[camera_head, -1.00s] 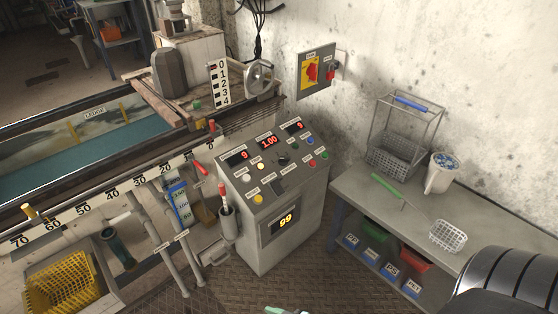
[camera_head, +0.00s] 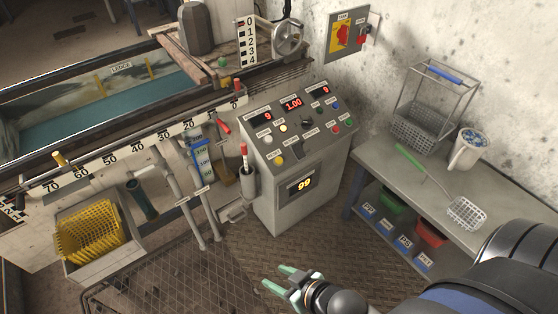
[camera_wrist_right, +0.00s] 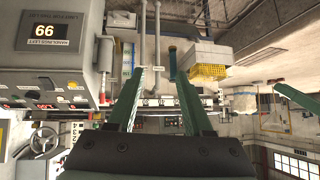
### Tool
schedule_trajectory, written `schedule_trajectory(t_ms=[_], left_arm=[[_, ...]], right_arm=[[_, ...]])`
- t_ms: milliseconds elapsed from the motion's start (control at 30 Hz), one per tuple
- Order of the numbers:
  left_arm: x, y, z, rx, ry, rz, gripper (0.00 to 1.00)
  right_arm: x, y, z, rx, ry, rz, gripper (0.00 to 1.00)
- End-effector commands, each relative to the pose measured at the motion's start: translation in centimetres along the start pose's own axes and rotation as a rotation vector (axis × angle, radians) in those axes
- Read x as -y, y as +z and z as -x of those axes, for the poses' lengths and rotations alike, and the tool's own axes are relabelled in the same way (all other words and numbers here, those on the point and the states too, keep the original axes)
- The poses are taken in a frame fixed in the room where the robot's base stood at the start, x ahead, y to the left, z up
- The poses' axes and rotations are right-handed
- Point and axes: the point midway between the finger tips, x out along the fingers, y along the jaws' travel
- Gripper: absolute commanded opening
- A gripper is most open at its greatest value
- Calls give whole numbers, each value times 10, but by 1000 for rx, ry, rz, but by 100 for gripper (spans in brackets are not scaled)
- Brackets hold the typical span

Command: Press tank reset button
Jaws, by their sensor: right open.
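The grey control console (camera_head: 270,208) stands in the middle of the head view. Its sloped top has red displays and small buttons, including a white button (camera_head: 283,128), a yellow button (camera_head: 279,160), a blue button (camera_head: 336,105), a red button (camera_head: 335,129) and a green button (camera_head: 349,120). Their labels are too small to read, so I cannot tell which is tank reset. My right gripper (camera_head: 277,277) is open and empty, low in front of the console and apart from it. In the right wrist view its fingers (camera_wrist_right: 160,75) are spread, with the console (camera_wrist_right: 50,78) upside down at left.
A wall switch box (camera_head: 347,35) hangs behind the console. A bench (camera_head: 400,160) with a wire basket, mug and strainer stands right. The water trough (camera_head: 110,110), levers and a yellow crate (camera_head: 90,235) are left. A green finger-like piece (camera_wrist_right: 300,101) shows in the wrist view, possibly my left gripper.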

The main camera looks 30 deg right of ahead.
Motion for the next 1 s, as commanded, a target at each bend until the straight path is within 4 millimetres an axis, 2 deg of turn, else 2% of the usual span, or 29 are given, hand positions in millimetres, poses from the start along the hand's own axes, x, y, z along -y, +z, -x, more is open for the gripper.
schedule_trajectory(t_ms=[67,433,1000], left_arm=[[0,1,0,2,0,1,50],[0,4,1,8,0,2,50],[0,1,0,3,-1,0,50]], right_arm=[[0,0,0,1,0,0,41],[0,0,0,1,1,1,0],[-3,-2,0,-3,2,13,0]])
